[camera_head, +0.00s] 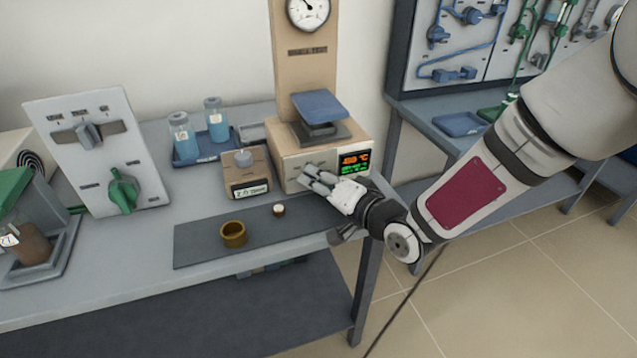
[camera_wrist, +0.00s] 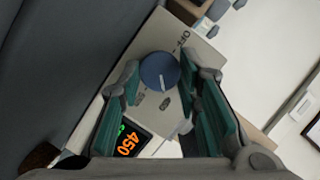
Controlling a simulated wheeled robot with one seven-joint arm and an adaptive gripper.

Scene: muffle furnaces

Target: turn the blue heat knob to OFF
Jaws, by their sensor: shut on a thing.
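The blue heat knob (camera_wrist: 159,69) is round, with a short white pointer line on its lower part in the wrist view. The OFF mark (camera_wrist: 184,39) is printed up and right of the knob, away from the pointer line. My gripper (camera_head: 313,180) is at the front panel of the beige furnace unit (camera_head: 290,157), left of its lit display (camera_head: 354,162). Its two green-padded fingers lie on either side of the knob and are shut on it. In the head view the fingers hide the knob. The display reads 450 in the wrist view.
A brass cup (camera_head: 233,234) and a small white-topped piece (camera_head: 279,210) sit on the dark mat (camera_head: 200,246) in front. Blue bottles (camera_head: 183,135) stand behind.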

